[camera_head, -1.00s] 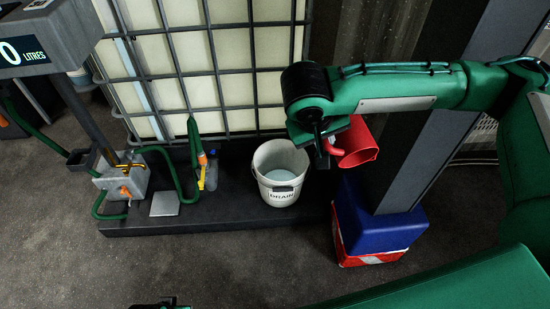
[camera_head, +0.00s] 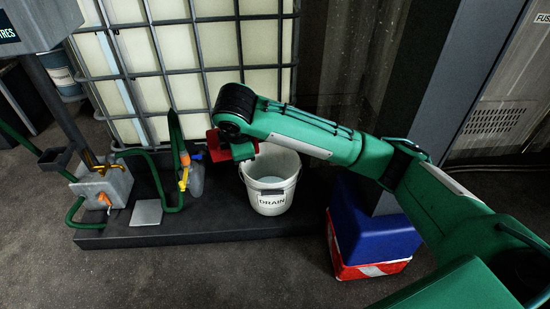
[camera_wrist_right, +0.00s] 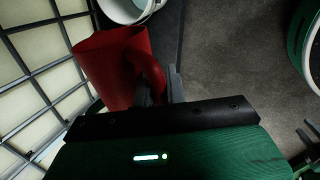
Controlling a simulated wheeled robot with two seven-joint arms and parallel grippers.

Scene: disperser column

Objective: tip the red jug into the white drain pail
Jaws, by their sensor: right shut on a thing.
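The red jug (camera_head: 214,145) shows in the head view just left of the white drain pail (camera_head: 272,196), mostly hidden behind my right wrist. In the right wrist view the jug (camera_wrist_right: 108,66) is large, and my right gripper (camera_wrist_right: 160,88) is shut on its curved handle. The jug's contents and exact tilt cannot be made out. The pail stands upright on the dark plinth, marked DRAIN, with pale liquid or a pale bottom inside. In the wrist view the pail (camera_wrist_right: 125,10) is cut by the top edge. What looks like my left gripper (camera_wrist_right: 308,135) shows partly at the right edge.
A caged pale tank (camera_head: 165,75) stands behind the dark plinth (camera_head: 190,228). A tap block (camera_head: 102,185) with a green hose and a clear bottle (camera_head: 196,178) are left of the jug. A blue and red box (camera_head: 368,235) stands right of the pail.

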